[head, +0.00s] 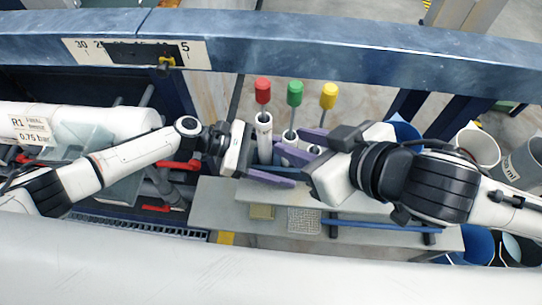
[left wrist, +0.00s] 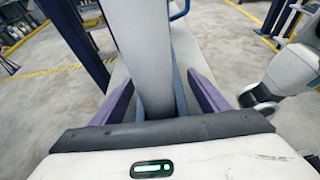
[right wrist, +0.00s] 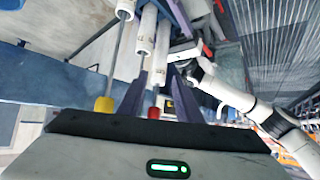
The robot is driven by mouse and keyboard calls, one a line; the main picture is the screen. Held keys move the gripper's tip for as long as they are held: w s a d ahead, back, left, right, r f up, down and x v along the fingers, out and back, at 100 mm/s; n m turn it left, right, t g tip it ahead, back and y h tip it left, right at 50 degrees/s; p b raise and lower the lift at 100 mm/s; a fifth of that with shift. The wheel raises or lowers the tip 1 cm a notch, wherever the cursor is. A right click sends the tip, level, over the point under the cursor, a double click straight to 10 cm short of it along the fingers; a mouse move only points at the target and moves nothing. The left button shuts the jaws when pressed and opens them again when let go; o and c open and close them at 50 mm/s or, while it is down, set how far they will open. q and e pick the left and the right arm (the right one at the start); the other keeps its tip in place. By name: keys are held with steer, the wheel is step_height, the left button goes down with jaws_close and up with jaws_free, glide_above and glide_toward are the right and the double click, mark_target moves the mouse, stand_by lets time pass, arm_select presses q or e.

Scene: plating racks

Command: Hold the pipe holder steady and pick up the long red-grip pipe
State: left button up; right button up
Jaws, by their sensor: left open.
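The long red-grip pipe (head: 263,91) stands in the leftmost white tube of the pipe holder (head: 263,128), beside green-grip (head: 295,93) and yellow-grip (head: 329,95) pipes. My left gripper (head: 268,168) is open at the holder's left side; in the left wrist view a pale upright part (left wrist: 148,55) shows between its fingers, contact unclear. My right gripper (head: 288,147) is open, pointing left near the tubes, its fingers apart. In the right wrist view the red grip (right wrist: 153,113) shows between its fingers, and the yellow grip (right wrist: 104,104) lies left of them. The green grip is hidden there.
A blue beam (head: 330,52) crosses behind the pipes. A grey bench (head: 220,210) is below, with a yellowish tray (head: 262,212). White pipework (head: 80,122) with red handles stands at left. Blue bins and cups (head: 480,147) stand at right.

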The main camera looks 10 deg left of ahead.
arm_select(q)
steer(key=shift+d+f, duration=0.1)
steer(key=shift+d, duration=0.1)
steer(key=shift+c, duration=0.2)
steer(key=c, duration=1.2)
arm_select(e)
steer(key=shift+o, duration=0.2)
